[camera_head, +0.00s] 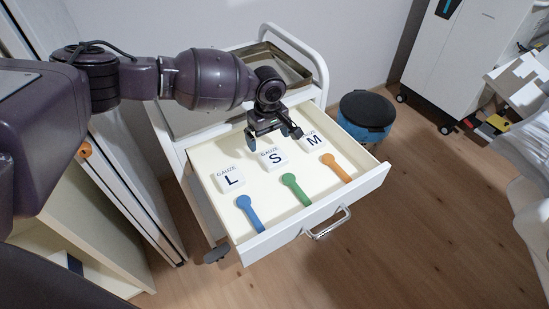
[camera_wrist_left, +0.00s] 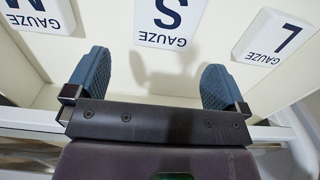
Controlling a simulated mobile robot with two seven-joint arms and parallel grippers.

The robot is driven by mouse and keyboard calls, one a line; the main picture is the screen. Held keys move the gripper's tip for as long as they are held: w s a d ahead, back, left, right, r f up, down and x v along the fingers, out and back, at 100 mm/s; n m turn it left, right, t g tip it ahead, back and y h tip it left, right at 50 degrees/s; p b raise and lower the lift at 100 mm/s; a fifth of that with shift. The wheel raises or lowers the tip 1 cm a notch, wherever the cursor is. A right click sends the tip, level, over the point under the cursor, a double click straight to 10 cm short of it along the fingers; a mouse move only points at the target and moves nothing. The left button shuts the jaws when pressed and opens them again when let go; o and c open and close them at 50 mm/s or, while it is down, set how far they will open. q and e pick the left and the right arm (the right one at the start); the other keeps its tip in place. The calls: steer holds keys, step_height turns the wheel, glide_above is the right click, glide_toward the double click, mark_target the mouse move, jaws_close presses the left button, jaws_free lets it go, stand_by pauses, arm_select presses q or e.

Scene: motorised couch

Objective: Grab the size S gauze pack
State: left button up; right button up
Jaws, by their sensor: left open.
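The size S gauze pack (camera_head: 273,159) is a white square pack marked "GAUZE S". It lies in the open drawer between the L pack (camera_head: 230,179) and the M pack (camera_head: 313,140). My left gripper (camera_head: 275,140) is open and empty above the drawer, at the back side of the S pack. In the left wrist view, the S pack (camera_wrist_left: 170,22) shows ahead of and between the two blue fingertips (camera_wrist_left: 152,80), apart from them. The M pack (camera_wrist_left: 38,14) and the L pack (camera_wrist_left: 272,38) flank it. My right gripper is not in view.
Blue (camera_head: 250,214), green (camera_head: 296,189) and orange (camera_head: 336,168) spoon-shaped items lie in front of the packs. The drawer's front wall (camera_head: 315,215) carries a metal handle. A metal tray (camera_head: 275,62) sits on the cart top behind. A blue bin (camera_head: 367,112) stands to the right.

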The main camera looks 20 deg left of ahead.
mark_target(268, 149)
arm_select(q)
steer(key=f, duration=0.1)
steer(key=f+b, duration=0.1)
steer(key=f, duration=0.2)
steer(key=shift+a+f+b, duration=0.25)
steer(key=shift+b, duration=0.15)
steer(key=shift+f, duration=0.3)
steer(key=shift+r, duration=0.1)
steer(key=shift+c, duration=0.5)
steer(key=c, duration=0.9)
steer(key=shift+r, duration=0.1)
